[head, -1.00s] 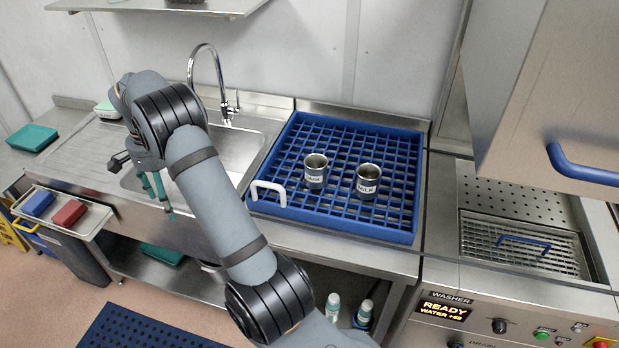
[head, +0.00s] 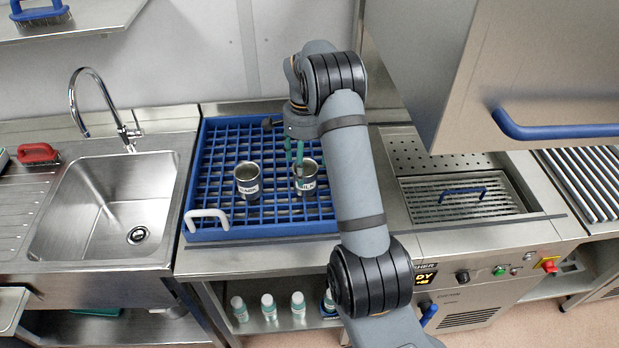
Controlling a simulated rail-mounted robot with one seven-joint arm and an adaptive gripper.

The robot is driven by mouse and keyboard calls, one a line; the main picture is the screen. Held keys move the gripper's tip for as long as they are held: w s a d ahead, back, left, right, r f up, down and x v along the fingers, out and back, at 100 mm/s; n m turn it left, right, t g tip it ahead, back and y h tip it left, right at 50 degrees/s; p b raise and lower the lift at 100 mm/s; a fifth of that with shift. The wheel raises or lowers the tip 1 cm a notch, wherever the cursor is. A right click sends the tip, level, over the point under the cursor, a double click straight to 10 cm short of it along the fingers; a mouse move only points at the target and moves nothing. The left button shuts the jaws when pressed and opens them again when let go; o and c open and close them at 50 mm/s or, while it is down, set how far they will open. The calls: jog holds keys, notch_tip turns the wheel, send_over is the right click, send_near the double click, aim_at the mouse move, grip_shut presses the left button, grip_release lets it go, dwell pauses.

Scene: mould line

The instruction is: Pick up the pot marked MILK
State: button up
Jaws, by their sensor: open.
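The pot marked MILK (head: 311,179) is a small steel cup with a white label, partly readable now. It stands upright in the blue rack (head: 215,233), at the right of a second steel pot (head: 248,182) whose label looks like DARK. My gripper (head: 295,159), with teal fingers, points down at the MILK pot. Its fingers are apart and overlap the pot's far rim and opening in the head view. Whether a finger reaches inside the pot or only hangs above it, I cannot tell. My forearm hides the rack's right side.
A sink (head: 105,210) with a tall tap (head: 128,135) lies left of the rack. A white handle (head: 207,217) sits on the rack's front left. The washer (head: 485,262) and its raised hood (head: 440,70) are at the right. Several bottles (head: 268,305) stand on the shelf below.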

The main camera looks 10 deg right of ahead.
jog(key=shift+f+p, duration=1.4)
jog(key=shift+f, duration=1.35)
jog(key=c, duration=0.3)
jog(key=c, duration=1.1)
jog(key=shift+r, duration=0.1)
jog(key=shift+c, duration=0.2)
